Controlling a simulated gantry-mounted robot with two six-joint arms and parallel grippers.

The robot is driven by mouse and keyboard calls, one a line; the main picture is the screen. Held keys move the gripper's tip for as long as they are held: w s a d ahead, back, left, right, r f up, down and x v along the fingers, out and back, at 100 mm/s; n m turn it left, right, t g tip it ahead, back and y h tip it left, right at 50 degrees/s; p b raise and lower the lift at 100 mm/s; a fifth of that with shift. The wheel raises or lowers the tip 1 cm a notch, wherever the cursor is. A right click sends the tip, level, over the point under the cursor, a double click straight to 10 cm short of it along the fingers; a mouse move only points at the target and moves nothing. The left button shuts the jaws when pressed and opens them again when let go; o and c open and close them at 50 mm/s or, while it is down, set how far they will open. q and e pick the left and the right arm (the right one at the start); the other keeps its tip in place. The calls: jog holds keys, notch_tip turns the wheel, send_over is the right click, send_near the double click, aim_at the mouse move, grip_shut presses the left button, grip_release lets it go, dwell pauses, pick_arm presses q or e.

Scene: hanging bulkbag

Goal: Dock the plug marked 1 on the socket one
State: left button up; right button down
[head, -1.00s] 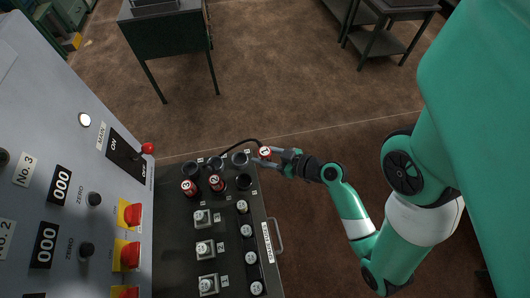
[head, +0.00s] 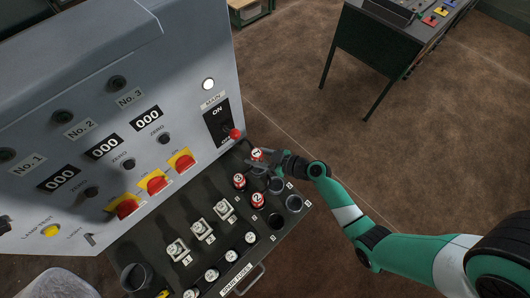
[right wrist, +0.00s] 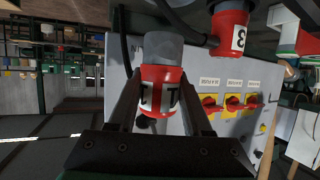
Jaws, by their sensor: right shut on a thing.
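The red plug marked 1 (head: 257,154) is held in my right gripper (head: 264,161), above the far edge of the dark socket panel. In the right wrist view, plug 1 (right wrist: 162,92) fills the space between the two fingers, with its grey end toward the top of the picture. A dark empty hole (head: 276,221) sits in the row of the other plugs. The small socket labels are too small to read surely. Whatever lies beneath plug 1 is hidden. My left gripper is out of view.
Red plugs marked 3 (head: 239,181) and 2 (head: 258,200) stand close by on the panel. Plug 3 also shows close in the right wrist view (right wrist: 231,30). The red-handled main switch (head: 235,133) is just left of my gripper. A grey cabinet (head: 120,100) walls the left.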

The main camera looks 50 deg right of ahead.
jog(key=shift+f, duration=0.3)
notch_tip(320, 180, down, 5)
jog(key=b, duration=0.4)
jog(key=shift+d+b, duration=0.1)
jog(key=shift+b, duration=0.6)
dwell(0.7)
jog(key=shift+f+b, duration=0.7)
jog(key=c, duration=0.6)
grip_release()
